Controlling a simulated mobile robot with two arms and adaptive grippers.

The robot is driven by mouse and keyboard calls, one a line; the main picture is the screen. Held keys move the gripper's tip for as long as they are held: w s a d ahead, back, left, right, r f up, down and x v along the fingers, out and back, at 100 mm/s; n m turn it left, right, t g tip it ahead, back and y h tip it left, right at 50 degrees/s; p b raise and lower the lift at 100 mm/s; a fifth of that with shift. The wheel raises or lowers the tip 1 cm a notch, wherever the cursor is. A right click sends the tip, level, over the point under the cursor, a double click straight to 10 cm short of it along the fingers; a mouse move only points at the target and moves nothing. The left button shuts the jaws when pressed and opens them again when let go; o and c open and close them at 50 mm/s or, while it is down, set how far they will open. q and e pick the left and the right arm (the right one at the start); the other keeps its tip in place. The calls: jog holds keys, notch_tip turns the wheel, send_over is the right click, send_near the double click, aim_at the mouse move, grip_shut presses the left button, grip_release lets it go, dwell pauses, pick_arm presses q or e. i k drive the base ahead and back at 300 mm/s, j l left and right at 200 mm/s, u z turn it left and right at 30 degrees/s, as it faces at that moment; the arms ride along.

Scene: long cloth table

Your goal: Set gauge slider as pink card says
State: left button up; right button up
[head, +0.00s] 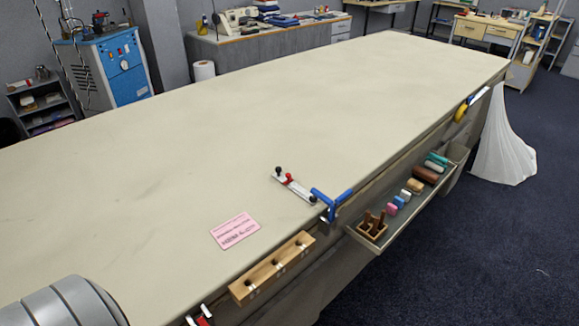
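The gauge (299,188) is a narrow white strip lying on the cloth table near its front edge. It has a black knob at its far left end and another dark part near its right end. A red slider (289,178) sits on the strip, nearer to the far left knob. The pink card (235,231) lies flat on the table to the left of the gauge and nearer to me. It carries dark print that is too small to read. Neither of my grippers is in view.
A blue clamp (331,204) stands at the table edge, close to the gauge's right end. A wooden block with holes (272,268) is on the front edge. A tray (407,211) with several small items hangs along the side. The table (270,110) is otherwise clear.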

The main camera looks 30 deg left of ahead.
aim_at(288, 176)
jog(key=k+j+u, duration=0.1)
jog(key=u, duration=0.9)
